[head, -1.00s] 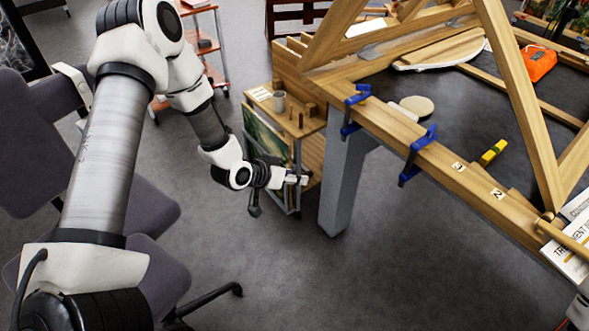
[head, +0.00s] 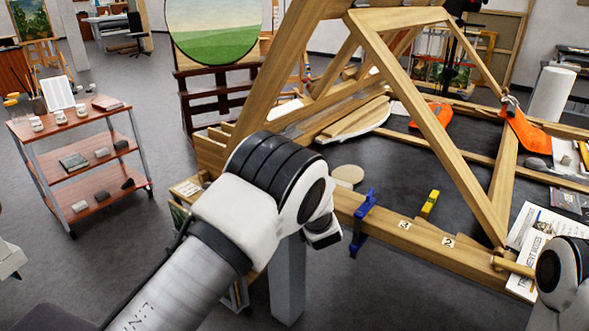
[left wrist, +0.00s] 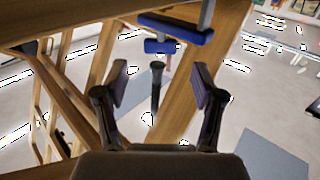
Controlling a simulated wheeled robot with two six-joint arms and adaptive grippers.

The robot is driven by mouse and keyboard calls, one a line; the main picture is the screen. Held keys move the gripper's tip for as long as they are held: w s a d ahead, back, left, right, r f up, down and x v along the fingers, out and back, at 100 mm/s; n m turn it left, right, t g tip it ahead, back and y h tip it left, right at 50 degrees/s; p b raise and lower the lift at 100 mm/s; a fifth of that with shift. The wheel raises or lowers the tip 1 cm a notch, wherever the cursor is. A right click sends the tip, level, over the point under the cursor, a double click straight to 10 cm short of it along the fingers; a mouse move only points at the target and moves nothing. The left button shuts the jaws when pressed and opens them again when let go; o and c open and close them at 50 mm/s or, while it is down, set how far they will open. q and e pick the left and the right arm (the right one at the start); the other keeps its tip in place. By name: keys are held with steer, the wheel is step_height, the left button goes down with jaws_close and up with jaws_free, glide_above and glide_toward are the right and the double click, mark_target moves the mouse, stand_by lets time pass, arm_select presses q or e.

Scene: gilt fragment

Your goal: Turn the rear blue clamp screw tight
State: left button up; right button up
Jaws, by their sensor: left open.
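In the head view one blue clamp (head: 361,222) grips the front beam of the wooden frame (head: 440,255). The other blue clamp is hidden there behind my left arm. In the left wrist view a blue clamp (left wrist: 175,30) with a grey bar is at the top, against a wooden beam. A dark rod with a wider head (left wrist: 157,70), seemingly the clamp screw, stands below it. My left gripper (left wrist: 160,80) is open, its fingers on either side of the rod in the picture; whether they touch it I cannot tell. My right gripper is out of view.
A yellow level (head: 429,204) and a round pale disc (head: 348,175) lie on the dark table top behind the beam. Slanted wooden struts (head: 430,125) rise above it. A red trolley (head: 85,160) stands at the left, with open floor between.

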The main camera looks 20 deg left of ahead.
arm_select(q)
steer(key=x, duration=0.5)
steer(key=shift+w+a, duration=0.1)
steer(key=shift+w, duration=0.1)
steer(key=c, duration=1.2)
steer(key=shift+o, duration=0.2)
steer(key=shift+s+a+f+h, duration=0.1)
steer(key=shift+h, duration=0.2)
